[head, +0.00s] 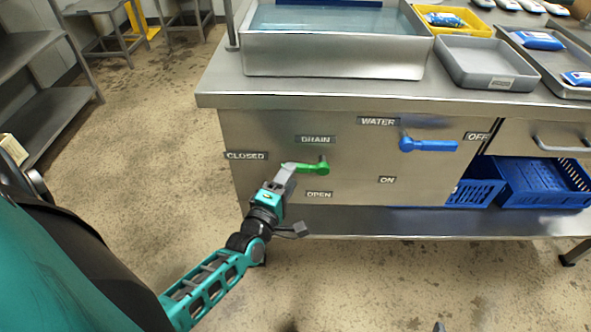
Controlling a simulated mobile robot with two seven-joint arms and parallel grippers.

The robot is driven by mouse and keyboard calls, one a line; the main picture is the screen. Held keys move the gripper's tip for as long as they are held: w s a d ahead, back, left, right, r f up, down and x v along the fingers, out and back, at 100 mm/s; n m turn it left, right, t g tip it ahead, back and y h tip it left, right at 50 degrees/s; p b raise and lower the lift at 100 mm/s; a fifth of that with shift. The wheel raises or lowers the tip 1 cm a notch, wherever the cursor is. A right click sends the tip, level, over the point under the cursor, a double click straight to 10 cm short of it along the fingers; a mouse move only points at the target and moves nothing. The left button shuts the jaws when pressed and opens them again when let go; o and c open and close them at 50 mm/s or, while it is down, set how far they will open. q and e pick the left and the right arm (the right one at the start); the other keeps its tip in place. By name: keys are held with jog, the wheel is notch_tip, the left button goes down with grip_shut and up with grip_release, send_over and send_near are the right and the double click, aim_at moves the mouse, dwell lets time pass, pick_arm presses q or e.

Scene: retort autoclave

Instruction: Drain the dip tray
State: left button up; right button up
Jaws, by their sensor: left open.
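The dip tray (335,58) is a metal basin on the bench top with clear bluish water in it. Below it, the green drain lever (312,167) is on the steel front panel under the DRAIN label (315,139). Its pivot is at the right and its handle points left, towards the CLOSED label (246,156). The OPEN label (319,194) is below the pivot. My left gripper (289,171) is open at the handle's left end, with its fingers partly over it. I cannot tell whether they touch it.
A blue water lever (430,145) points right towards the OFF label. A grey tray (486,64), a yellow tray (466,21) and blue packs (538,40) are on the bench. Blue crates (541,183) are on the lower shelf. The floor in front is clear.

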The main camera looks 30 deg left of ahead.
aim_at(305, 169)
pick_arm(q)
jog(key=shift+w+a+b, duration=0.15)
jog(key=shift+w+a, duration=0.05)
jog(key=shift+w, duration=0.9)
jog(key=shift+w+a+b, duration=0.15)
jog(key=shift+w, duration=0.95)
grip_shut()
